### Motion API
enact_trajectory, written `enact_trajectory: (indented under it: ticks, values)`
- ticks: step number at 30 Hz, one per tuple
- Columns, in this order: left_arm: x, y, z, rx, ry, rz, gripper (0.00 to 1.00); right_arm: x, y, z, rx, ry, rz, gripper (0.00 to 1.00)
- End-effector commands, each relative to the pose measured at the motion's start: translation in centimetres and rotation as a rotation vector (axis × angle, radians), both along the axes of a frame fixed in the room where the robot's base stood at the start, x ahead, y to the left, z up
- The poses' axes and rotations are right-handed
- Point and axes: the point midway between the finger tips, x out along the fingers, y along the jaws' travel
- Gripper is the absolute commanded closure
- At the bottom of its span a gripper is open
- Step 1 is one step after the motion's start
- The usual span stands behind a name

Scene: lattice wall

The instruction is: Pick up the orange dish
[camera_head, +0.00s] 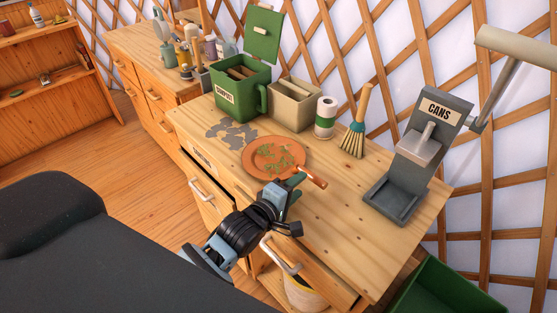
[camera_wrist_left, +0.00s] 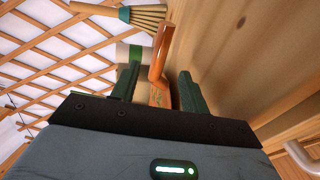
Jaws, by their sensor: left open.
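The orange dish (camera_head: 262,172) lies on the wooden counter in the head view, with green scraps on it and a handle (camera_head: 313,177) pointing to the lower right. My left gripper (camera_head: 297,188) is open at the near side of the dish, close to the handle. In the left wrist view the orange handle (camera_wrist_left: 159,60) shows between and beyond the two green fingers of my left gripper (camera_wrist_left: 158,82). I cannot tell whether the fingers touch it. My gripper hides a little of the counter in front of the dish. My right gripper is not in view.
Behind the dish stand a green bin (camera_head: 240,95) with its lid up, a beige box (camera_head: 292,108), a white-green roll (camera_head: 325,122) and a brush (camera_head: 356,135). A grey can crusher (camera_head: 408,160) stands right. Grey pieces (camera_head: 230,132) lie left. The counter's front right is bare.

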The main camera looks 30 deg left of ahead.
Motion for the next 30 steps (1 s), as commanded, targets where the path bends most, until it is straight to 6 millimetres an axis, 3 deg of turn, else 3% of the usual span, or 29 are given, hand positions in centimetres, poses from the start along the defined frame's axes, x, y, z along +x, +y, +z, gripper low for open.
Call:
enact_trajectory:
  ticks: [13,23,30]
  values:
    - [4.4,-0.9,-0.6,0.001,-0.001,0.000,0.55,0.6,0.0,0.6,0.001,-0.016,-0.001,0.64]
    - [5.0,-1.1,-0.8,0.001,-0.001,0.000,0.55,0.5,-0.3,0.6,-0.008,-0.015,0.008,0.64]
    - [4.9,-1.1,-0.8,0.001,-0.001,0.000,0.84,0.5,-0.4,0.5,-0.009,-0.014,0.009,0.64]
